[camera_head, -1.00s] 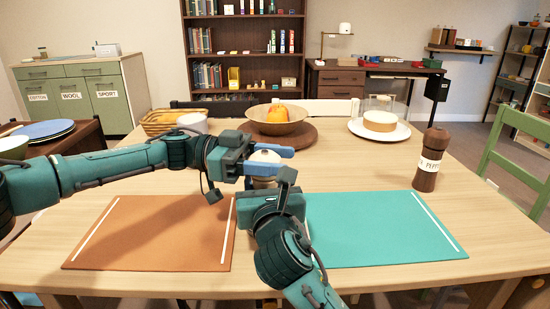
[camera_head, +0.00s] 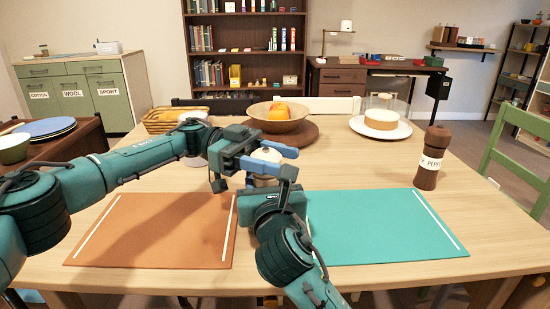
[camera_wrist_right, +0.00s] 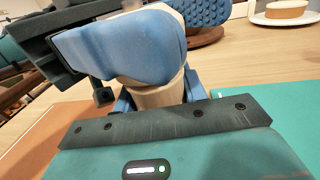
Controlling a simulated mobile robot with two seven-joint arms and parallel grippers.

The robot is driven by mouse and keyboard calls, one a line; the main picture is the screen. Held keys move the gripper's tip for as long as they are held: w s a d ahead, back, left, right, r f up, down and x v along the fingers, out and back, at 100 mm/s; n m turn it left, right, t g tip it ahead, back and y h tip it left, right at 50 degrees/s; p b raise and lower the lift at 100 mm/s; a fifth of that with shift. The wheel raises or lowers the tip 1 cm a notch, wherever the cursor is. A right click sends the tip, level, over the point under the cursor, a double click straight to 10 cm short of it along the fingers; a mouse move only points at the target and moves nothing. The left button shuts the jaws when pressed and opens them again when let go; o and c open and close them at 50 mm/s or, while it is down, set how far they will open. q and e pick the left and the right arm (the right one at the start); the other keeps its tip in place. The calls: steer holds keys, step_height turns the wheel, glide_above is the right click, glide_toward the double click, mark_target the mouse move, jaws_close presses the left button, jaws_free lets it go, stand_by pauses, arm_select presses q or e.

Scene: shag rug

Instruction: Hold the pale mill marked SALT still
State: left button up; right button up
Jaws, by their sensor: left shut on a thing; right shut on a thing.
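The pale mill (camera_head: 264,181) stands between my two grippers at the middle of the table, mostly hidden by them; no lettering on it can be read. My right gripper (camera_wrist_right: 158,97) is shut on its pale body (camera_wrist_right: 160,95) low down, with one blue finger on each side in the right wrist view. My left gripper (camera_head: 271,155) is shut on the mill's upper part, above the right one. Its blue fingers (camera_wrist_right: 125,45) cover most of the top in the right wrist view. The mill looks about upright.
A dark mill marked PEPPER (camera_head: 431,160) stands at the right. An orange mat (camera_head: 155,230) and a teal mat (camera_head: 385,228) lie in front. Behind are a fruit bowl (camera_head: 277,122) on a brown board and a cake (camera_head: 381,119) on a white plate (camera_head: 362,130).

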arm_select(q)
steer(key=o, duration=1)
steer(key=shift+a, duration=0.1)
steer(key=shift+v, duration=3.65)
